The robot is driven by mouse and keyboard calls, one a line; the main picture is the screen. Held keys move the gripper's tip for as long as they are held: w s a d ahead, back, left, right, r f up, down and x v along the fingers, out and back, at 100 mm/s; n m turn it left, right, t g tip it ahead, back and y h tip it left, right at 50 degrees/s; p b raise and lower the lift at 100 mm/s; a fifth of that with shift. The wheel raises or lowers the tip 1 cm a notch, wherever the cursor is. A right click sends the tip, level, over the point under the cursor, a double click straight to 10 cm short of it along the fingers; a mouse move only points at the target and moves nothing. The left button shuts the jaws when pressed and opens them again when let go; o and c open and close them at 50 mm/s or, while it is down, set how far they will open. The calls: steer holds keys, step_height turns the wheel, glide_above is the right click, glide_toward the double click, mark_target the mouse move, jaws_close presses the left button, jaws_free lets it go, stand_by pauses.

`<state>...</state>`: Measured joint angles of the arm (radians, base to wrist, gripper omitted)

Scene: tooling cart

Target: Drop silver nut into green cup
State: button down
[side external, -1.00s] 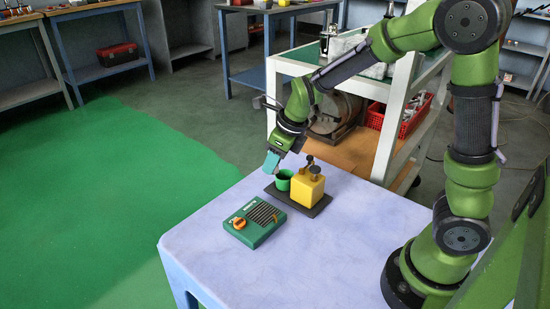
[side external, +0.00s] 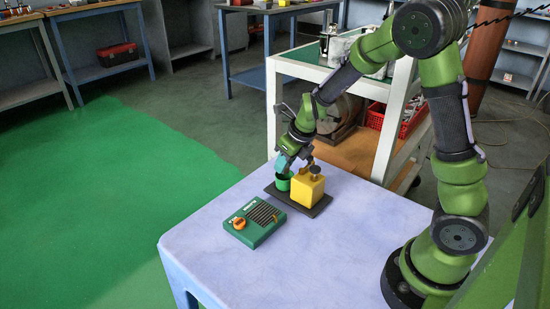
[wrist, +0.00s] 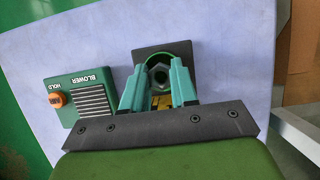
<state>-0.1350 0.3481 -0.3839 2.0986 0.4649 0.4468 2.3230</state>
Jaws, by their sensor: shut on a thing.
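The green cup (side external: 283,183) stands upright on a dark plate (side external: 318,209), beside a yellow block. My gripper (side external: 284,163) points down just over the cup's mouth in the side view. In the wrist view my gripper's teal fingers (wrist: 159,77) are shut on the silver nut (wrist: 160,76), a small grey hexagonal ring. The nut is seen against the cup's opening (wrist: 152,61). The exact height of the nut over the rim cannot be told. In the side view the nut is hidden by the fingers.
The yellow block (side external: 307,188) with a dark knob on top stands close to the right of the cup. A green blower box (side external: 256,223) with an orange knob lies at the front left. The right part of the pale table (side external: 345,240) is clear.

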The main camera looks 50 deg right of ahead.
steer(key=c, duration=0.8)
jaws_free()
steer(key=v, duration=1.6)
steer(key=shift+s+r, duration=0.25)
steer(key=shift+r, duration=0.1)
